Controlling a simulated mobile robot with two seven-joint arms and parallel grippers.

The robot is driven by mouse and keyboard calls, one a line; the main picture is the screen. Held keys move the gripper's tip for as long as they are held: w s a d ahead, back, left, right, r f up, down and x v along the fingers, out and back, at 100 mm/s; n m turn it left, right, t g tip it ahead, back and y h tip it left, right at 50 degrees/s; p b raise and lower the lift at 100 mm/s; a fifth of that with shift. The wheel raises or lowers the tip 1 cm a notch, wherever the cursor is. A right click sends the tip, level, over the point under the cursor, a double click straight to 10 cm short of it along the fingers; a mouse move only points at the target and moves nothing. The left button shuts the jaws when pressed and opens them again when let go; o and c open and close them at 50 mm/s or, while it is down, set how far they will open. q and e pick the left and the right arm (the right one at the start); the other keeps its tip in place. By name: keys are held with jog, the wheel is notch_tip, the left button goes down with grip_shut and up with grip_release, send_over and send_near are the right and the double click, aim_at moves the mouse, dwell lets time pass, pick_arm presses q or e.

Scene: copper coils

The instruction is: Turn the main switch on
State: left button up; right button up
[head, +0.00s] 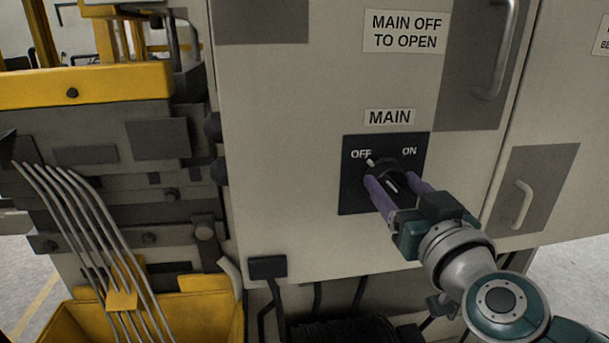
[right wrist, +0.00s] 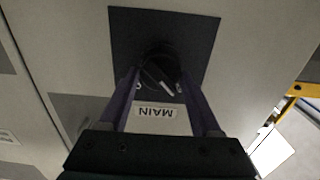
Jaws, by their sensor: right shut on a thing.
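The main switch is a black rotary knob (head: 393,183) on a dark square plate (head: 353,197), with OFF lettered at its upper left and ON at its upper right. A white line on the knob slants up and left, toward the OFF side. My right gripper (head: 397,181) has its purple fingers on either side of the knob and is shut on it. In the right wrist view, the knob (right wrist: 158,70) sits between the fingertips (right wrist: 158,76), with the plate (right wrist: 197,35) behind it. The fingers hide part of the knob. My left gripper is not in view.
A MAIN label (head: 389,117) is above the plate on the grey cabinet (head: 290,110). Door handles (head: 497,50) stick out at the right. Yellow and grey machinery (head: 90,85) with bent metal rods (head: 75,215) stands close at the left.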

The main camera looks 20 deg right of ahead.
jog(key=shift+m, duration=0.4)
jog(key=m, duration=0.2)
jog(key=shift+d+m, duration=0.1)
jog(key=shift+m, duration=0.3)
jog(key=m, duration=0.5)
jog(key=shift+d+f, duration=0.1)
jog(key=m+b, duration=0.1)
jog(key=m, duration=0.4)
jog(key=shift+s+f, duration=0.1)
jog(key=m+b, duration=0.1)
jog(key=m, duration=0.2)
jog(key=shift+f, duration=0.1)
jog(key=shift+m, duration=0.8)
jog(key=o, duration=1.4)
jog(key=shift+d, duration=0.1)
